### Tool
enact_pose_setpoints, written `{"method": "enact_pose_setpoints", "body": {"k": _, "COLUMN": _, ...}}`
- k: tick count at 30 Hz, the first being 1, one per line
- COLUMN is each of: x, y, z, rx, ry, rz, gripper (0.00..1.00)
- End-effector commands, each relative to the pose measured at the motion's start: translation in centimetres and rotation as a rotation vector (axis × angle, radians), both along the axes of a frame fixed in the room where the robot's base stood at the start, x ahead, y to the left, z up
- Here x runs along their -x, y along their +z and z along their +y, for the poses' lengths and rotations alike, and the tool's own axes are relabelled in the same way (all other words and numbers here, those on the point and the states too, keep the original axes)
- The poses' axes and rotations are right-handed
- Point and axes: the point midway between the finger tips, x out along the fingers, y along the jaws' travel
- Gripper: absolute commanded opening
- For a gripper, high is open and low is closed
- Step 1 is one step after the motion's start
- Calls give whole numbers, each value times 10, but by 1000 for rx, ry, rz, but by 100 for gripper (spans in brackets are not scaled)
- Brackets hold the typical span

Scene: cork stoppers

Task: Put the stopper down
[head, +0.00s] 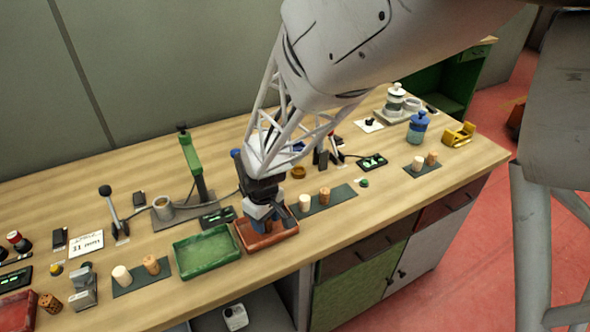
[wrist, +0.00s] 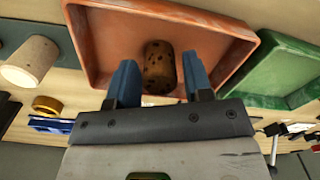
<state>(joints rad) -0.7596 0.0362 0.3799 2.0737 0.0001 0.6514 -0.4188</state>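A dark brown speckled cork stopper (wrist: 160,68) is inside the orange-red tray (wrist: 105,70) in the wrist view. My gripper (wrist: 161,82) has its two blue fingers on either side of the stopper, with a gap visible on both sides, so it is open. In the head view my gripper (head: 265,215) is low over the same tray (head: 250,242). There the stopper is hidden by the gripper. How firmly the stopper rests on the tray floor is hard to tell.
A green tray (head: 206,252) stands just left of the orange-red one. A dark mat (head: 342,197) with a pale stopper (head: 305,202) and a brown stopper (head: 324,194) lies to the right. Another mat (head: 128,288) with two stoppers lies left. A green lever stand (head: 192,165) rises behind.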

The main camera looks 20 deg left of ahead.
Motion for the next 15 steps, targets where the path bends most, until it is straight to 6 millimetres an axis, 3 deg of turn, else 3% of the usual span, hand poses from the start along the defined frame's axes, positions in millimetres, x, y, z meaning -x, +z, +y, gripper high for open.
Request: {"method": "enact_pose_setpoints", "body": {"k": 15, "x": 0, "y": 5, "z": 0, "rx": 0, "ry": 0, "rz": 0, "gripper": 57}}
